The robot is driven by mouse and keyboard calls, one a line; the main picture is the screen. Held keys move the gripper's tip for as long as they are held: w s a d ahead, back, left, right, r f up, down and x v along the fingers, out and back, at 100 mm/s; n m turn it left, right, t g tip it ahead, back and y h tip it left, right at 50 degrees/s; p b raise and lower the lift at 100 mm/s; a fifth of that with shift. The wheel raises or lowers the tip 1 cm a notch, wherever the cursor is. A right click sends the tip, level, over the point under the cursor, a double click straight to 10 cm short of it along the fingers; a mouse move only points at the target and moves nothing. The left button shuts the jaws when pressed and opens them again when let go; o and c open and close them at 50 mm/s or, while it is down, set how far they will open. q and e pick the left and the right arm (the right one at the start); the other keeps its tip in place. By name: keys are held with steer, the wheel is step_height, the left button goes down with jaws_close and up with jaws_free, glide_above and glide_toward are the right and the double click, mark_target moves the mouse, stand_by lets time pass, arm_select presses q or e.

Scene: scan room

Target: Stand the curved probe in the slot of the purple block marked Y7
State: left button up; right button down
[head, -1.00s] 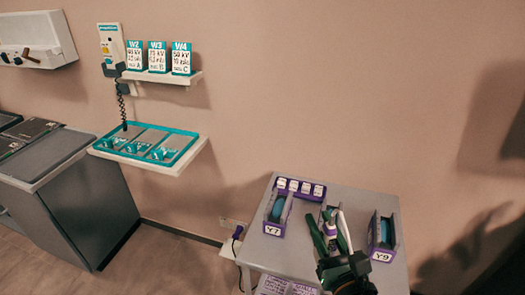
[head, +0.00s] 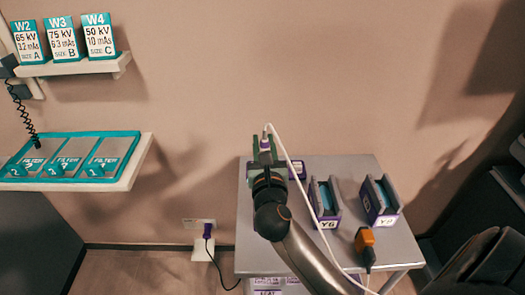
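My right gripper (head: 264,150), with dark green fingers, is over the left part of the grey table. It appears shut on a probe (head: 266,141), of which a small pale and purple part shows between the fingers. The probe's white cable (head: 296,172) loops from its top down to the right. The purple block marked Y7 is hidden behind my gripper and arm, so I cannot tell whether the probe touches its slot. My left gripper is out of view.
Two other slotted purple blocks, the middle block (head: 331,222) and Y9 (head: 388,219), stand on the grey table (head: 350,165). An orange item (head: 365,240) with a dark cable lies near the front. A teal-rimmed filter tray (head: 138,150) is at left.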

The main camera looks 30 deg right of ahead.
arm_select(q)
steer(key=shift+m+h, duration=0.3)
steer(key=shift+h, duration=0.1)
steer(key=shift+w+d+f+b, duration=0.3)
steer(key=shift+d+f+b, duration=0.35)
steer(key=shift+b, duration=0.55)
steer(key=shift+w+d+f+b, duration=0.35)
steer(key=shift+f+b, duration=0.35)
steer(key=shift+b, duration=0.55)
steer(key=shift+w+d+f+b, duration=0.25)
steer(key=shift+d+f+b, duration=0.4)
steer(key=shift+b, duration=0.55)
arm_select(e)
steer(key=shift+m+g+h, duration=0.3)
steer(key=shift+w+d+f, duration=0.1)
steer(key=shift+d+f, duration=0.05)
steer(key=shift+f, duration=1.25)
steer(key=shift+w+d+f, duration=0.1)
steer(key=shift+d+f, duration=0.1)
steer(key=shift+f, duration=1.15)
steer(key=shift+w+d+f, duration=0.1)
steer(key=shift+d+f, duration=0.05)
steer(key=shift+f, duration=1.25)
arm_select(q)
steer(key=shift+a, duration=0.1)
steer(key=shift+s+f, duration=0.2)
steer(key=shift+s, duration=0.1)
